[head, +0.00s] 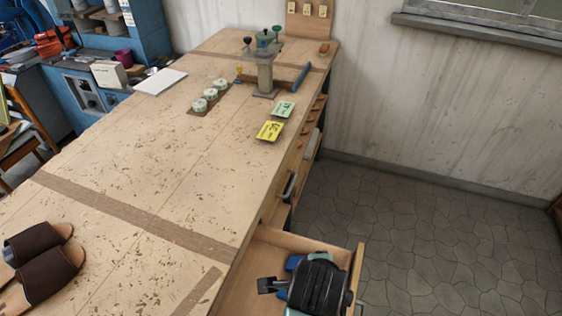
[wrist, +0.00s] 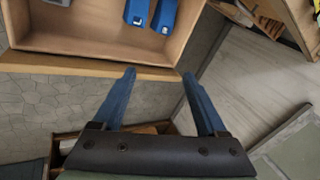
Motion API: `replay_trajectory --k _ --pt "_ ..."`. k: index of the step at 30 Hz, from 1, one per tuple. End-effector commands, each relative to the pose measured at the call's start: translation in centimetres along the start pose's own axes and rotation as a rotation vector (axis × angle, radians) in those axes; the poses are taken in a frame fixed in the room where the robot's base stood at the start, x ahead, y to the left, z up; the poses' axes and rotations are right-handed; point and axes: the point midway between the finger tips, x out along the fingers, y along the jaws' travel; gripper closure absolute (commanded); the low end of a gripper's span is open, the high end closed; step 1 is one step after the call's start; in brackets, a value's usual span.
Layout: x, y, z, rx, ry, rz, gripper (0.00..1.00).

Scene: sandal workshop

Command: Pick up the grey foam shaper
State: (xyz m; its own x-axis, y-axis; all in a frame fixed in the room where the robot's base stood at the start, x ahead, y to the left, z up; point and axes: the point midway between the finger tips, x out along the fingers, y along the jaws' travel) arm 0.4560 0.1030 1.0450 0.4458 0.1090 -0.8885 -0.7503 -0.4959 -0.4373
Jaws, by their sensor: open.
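My gripper (wrist: 158,72) is open and empty in the wrist view, its two blue fingers apart near the front edge of an open drawer (wrist: 90,64). A grey piece (wrist: 57,2), possibly the grey foam shaper, is cut off at the top left of the wrist view, inside the drawer. In the head view, a dark grey piece (head: 267,285) lies in the drawer (head: 290,241), left of my gripper (head: 316,284).
Blue tools (wrist: 137,11) lie in the drawer, right of the grey piece. The workbench (head: 150,165) holds brown sandals (head: 45,275), a yellow card (head: 269,131), pale round tins (head: 211,94) and a grey post (head: 265,75). Open tiled floor (head: 430,230) lies right of the drawer.

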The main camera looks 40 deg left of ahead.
Motion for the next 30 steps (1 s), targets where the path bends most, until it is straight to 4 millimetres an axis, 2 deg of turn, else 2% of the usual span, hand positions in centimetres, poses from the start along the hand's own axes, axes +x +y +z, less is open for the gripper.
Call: replay_trajectory --k 1,3,6,9,21,30 --pt "1.6 3.9 2.1 0.063 -0.043 0.125 0.25" --pt "2.7 8.0 4.1 0.142 -0.072 0.264 0.25" --pt "3.2 12.0 5.9 0.219 -0.084 0.401 0.25" --pt "3.7 14.0 6.7 0.255 -0.085 0.466 0.25" --pt "9.4 17.1 7.6 0.264 -0.083 0.476 0.25" --pt "11.3 18.3 7.9 0.263 -0.083 0.475 0.25"
